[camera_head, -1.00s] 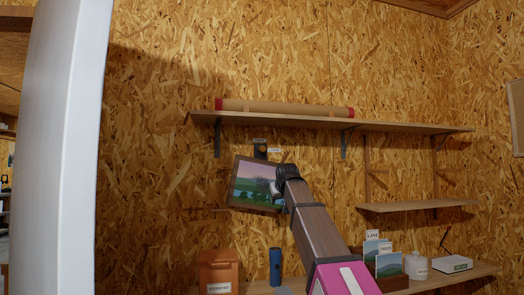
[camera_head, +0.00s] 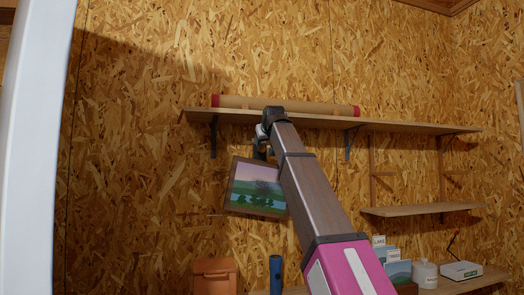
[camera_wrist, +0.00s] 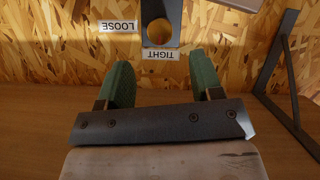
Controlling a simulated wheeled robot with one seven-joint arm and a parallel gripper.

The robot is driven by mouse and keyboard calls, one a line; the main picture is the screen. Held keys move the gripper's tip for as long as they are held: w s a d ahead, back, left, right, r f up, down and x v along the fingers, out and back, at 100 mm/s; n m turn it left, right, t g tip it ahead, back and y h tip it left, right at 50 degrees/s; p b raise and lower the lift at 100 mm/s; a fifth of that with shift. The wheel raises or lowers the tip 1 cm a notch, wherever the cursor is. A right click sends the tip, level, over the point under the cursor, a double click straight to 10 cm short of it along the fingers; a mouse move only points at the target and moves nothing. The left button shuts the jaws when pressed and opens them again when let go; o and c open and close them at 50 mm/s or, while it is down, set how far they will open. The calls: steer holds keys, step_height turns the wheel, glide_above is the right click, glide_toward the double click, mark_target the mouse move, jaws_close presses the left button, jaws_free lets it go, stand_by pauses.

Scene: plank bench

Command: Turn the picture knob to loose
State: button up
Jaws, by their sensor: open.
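The framed picture (camera_head: 256,188) hangs tilted on the wall in the head view, with a green landscape under a pinkish sky. In the wrist view the round, brownish knob (camera_wrist: 159,32) sits on a dark plate (camera_wrist: 160,8). A LOOSE label (camera_wrist: 118,26) is left of the plate and a TIGHT label (camera_wrist: 161,54) is below the knob, both upside down. My gripper (camera_wrist: 160,62) is open, its two green fingers apart and empty, with the knob beyond the gap between them. In the head view my arm hides most of the knob area above the picture.
A wall shelf (camera_head: 400,124) with a long cardboard tube (camera_head: 235,102) runs just above the picture, close to my wrist. Its dark bracket (camera_wrist: 272,68) shows at right in the wrist view. A lower shelf and a bench with a box, cards and a jar stand below.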

mark_target(262, 148)
steer(key=x, duration=0.7)
steer(key=shift+w+a+f, duration=0.1)
steer(key=shift+w, duration=0.25)
steer(key=c, duration=0.9)
